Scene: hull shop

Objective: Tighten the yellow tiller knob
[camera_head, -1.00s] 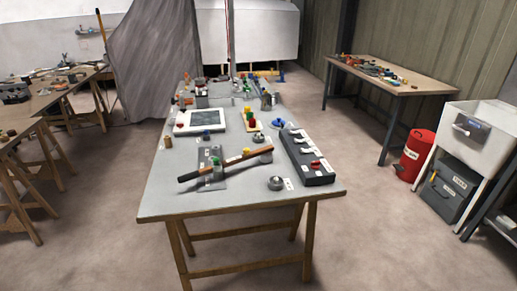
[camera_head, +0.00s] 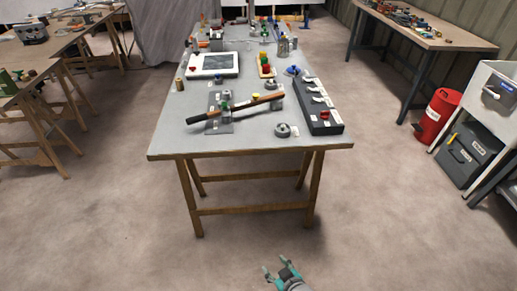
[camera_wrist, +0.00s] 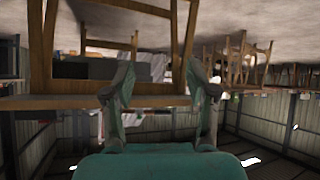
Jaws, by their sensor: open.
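A green knob (camera_head: 224,105) on a grey fitting sits close by, at the bar's left part. My gripper (camera_head: 275,264) is at the bottom of the head view, in front of the table and well away from the knob. Its two fingers stand apart and empty; they also show in the wrist view (camera_wrist: 162,65), where the scene appears upside down. The knob cannot be made out there.
A black box with silver levers (camera_head: 321,112) and a round grey part (camera_head: 283,130) lie right of the tiller. A white framed panel (camera_head: 212,65) lies behind it. A red bin (camera_head: 437,117) stands at right. The floor before the table is clear.

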